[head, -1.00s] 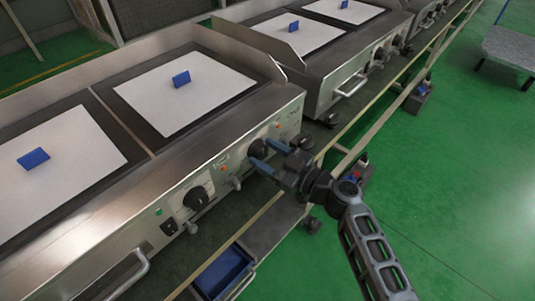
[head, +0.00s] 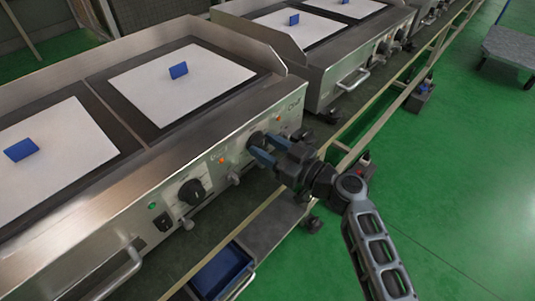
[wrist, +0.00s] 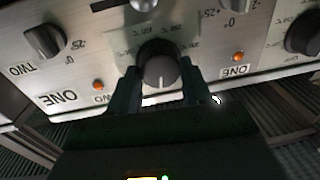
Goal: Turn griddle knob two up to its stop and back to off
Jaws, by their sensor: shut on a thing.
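My gripper (head: 262,148) is at the front panel of the near griddle (head: 215,160), with its blue fingers on either side of a round dark knob (head: 254,138). In the wrist view, my gripper (wrist: 160,92) is shut on this knob (wrist: 160,68), one finger on each side. A pale pointer line on its face points down in that picture. Part of the knob's scale is hidden by the knob and fingers.
Another knob (head: 192,191) is to the left on the panel, with a bar handle (head: 122,272) beyond it. Orange lamps (wrist: 98,85) flank the held knob in the wrist view. A blue bin (head: 225,268) is below. Green floor (head: 450,190) is open on the right.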

